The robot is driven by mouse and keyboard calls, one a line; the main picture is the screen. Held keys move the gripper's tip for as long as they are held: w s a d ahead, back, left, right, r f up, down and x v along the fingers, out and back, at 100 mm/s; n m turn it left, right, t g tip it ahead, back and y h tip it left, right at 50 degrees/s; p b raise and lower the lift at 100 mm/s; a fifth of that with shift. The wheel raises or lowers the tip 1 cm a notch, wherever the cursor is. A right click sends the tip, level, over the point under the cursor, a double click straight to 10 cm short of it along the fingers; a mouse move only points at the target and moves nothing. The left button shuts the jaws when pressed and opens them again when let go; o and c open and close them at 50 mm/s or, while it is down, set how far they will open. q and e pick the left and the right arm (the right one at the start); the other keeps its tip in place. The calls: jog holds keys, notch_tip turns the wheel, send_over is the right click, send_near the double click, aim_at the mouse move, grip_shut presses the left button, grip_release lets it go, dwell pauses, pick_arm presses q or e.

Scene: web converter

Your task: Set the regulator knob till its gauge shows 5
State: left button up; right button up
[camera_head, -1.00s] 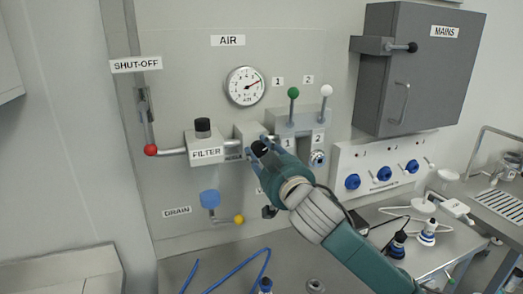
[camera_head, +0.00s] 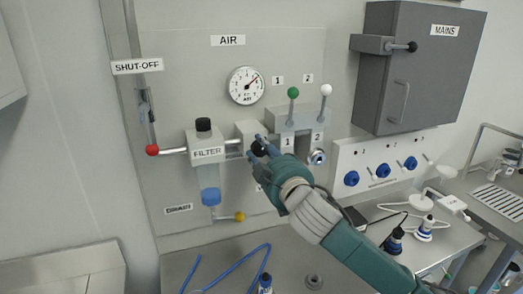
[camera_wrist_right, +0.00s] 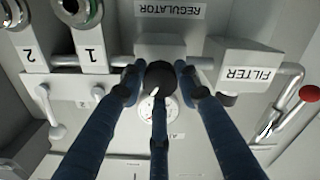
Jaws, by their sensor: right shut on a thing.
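The black regulator knob (camera_head: 258,148) sticks out from the grey regulator block (camera_head: 245,129), to the right of the filter. My right gripper (camera_head: 262,147) is shut on this knob. In the right wrist view the knob (camera_wrist_right: 160,73) sits between the blue fingers, below the upside-down REGULATOR label (camera_wrist_right: 169,10). The round white gauge (camera_head: 245,86) is above the regulator, under the AIR label. Its needle points to the upper right; the numbers are too small to read surely. In the right wrist view the gauge (camera_wrist_right: 172,113) is partly hidden behind a finger. My left gripper is not in view.
The filter (camera_head: 207,152) is close left of the regulator. A green-knobbed lever (camera_head: 293,93) and a white-knobbed lever (camera_head: 326,90) stand close to the right. The red shut-off knob (camera_head: 152,150) is farther left. A blue hose (camera_head: 235,268) lies on the bench below.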

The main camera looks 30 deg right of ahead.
jog(key=o, duration=1)
jog(key=shift+o, duration=0.7)
jog(key=shift+w+d+f, duration=0.1)
jog(key=shift+w, duration=0.05)
notch_tip(320, 180, up, 10)
jog(key=shift+f, duration=0.1)
